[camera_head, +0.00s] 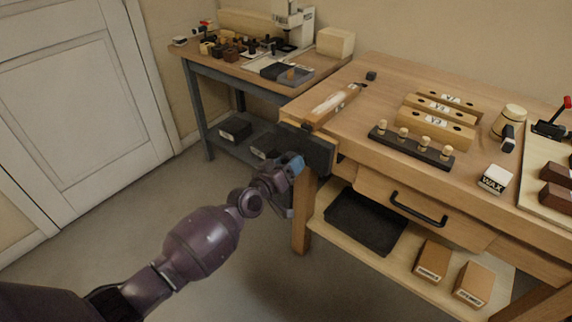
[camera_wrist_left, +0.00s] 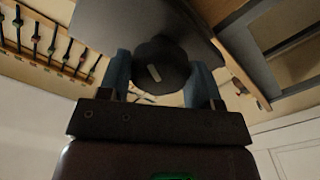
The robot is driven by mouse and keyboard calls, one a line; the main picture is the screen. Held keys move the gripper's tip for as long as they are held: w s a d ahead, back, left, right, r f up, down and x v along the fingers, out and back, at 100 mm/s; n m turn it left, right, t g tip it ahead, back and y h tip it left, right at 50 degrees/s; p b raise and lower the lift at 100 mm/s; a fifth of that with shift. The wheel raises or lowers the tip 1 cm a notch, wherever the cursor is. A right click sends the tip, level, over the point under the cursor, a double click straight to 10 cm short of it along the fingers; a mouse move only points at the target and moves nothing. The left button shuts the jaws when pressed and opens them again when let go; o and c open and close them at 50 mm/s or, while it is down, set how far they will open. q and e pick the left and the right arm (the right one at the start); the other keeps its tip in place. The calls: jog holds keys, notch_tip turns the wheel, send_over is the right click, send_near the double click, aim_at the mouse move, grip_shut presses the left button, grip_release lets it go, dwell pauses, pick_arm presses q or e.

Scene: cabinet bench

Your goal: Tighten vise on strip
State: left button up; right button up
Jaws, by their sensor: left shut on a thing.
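The vise (camera_head: 312,150) is a dark block on the left front corner of the wooden workbench. A wooden strip (camera_head: 335,103) with a pale top lies along the bench's left end, close behind the vise; whether the jaws touch it I cannot tell. My left gripper (camera_head: 294,167) is at the vise's front face. In the left wrist view its blue fingers (camera_wrist_left: 163,82) are shut on either side of a dark round vise handle (camera_wrist_left: 160,66) with a pale mark. The vise's dark plate (camera_wrist_left: 125,25) shows behind it. My right gripper is not in view.
A drawer with a black handle (camera_head: 418,208) is right of the vise, above a shelf with a black tray (camera_head: 365,222) and boxes. Wooden blocks (camera_head: 435,122) and a dark peg rack (camera_head: 410,147) stand on the bench. The floor at left is clear.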

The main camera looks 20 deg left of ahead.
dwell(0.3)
pick_arm(q)
jog(key=m, duration=0.3)
jog(key=shift+r+p, duration=0.1)
jog(key=shift+p, duration=0.2)
jog(key=shift+m, duration=0.6)
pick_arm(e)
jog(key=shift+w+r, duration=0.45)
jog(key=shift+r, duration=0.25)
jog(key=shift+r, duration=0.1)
pick_arm(q)
jog(key=m, duration=0.2)
jog(key=shift+w+m+p, duration=0.1)
jog(key=shift+m+p, duration=0.3)
jog(key=shift+m, duration=0.5)
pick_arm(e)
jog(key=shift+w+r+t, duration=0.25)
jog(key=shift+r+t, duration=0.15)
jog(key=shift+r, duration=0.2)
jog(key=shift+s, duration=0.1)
